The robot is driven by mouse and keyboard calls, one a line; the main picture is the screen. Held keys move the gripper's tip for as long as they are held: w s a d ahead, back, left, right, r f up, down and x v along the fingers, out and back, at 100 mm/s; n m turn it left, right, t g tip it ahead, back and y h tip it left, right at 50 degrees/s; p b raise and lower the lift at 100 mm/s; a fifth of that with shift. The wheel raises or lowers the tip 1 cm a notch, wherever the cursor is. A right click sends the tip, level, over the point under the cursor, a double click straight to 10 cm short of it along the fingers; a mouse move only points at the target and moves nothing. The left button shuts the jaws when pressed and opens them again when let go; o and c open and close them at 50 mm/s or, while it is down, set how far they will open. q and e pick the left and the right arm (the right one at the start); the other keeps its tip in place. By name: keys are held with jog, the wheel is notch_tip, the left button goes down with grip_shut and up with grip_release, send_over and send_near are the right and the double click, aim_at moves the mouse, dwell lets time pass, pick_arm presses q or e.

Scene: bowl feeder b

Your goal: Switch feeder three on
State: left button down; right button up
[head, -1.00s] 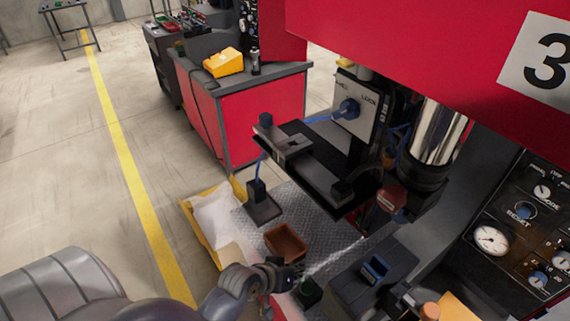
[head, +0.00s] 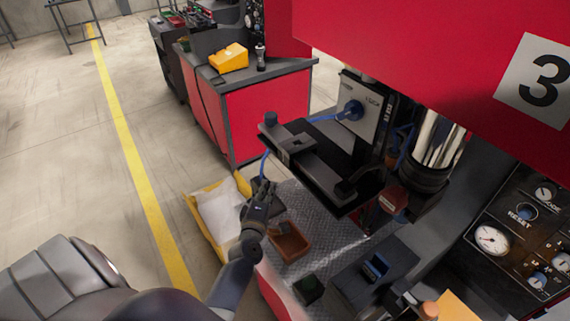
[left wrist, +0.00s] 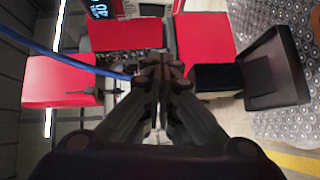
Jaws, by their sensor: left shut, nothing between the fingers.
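A red machine housing (head: 430,50) with a white "3" plate (head: 545,80) fills the upper right of the head view. Beneath it hangs a grey box (head: 368,100) with a blue round knob or plug (head: 353,110) and partly legible lettering. A blue cable (head: 325,118) runs from it towards a small black unit on the metal plate, now mostly hidden behind my left gripper. My left gripper (head: 263,188) is shut and empty, above the plate and beside the brown bin (head: 289,242). In the left wrist view its fingertips (left wrist: 160,72) meet, with a blue cable (left wrist: 70,58) to their left.
A control panel (head: 515,235) with gauges and a RESET button stands lower right. Open floor lies left.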

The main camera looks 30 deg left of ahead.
pick_arm(q)
jog(key=d+b+x, duration=0.1)
jog(key=b+x, duration=0.1)
jog(key=x, duration=0.4)
jog(key=w+d+b+x, duration=0.1)
jog(key=b+x, duration=0.2)
jog(key=x, duration=0.3)
jog(key=shift+w+d, duration=0.25)
jog(key=shift+w, duration=0.2)
jog(key=shift+f, duration=0.1)
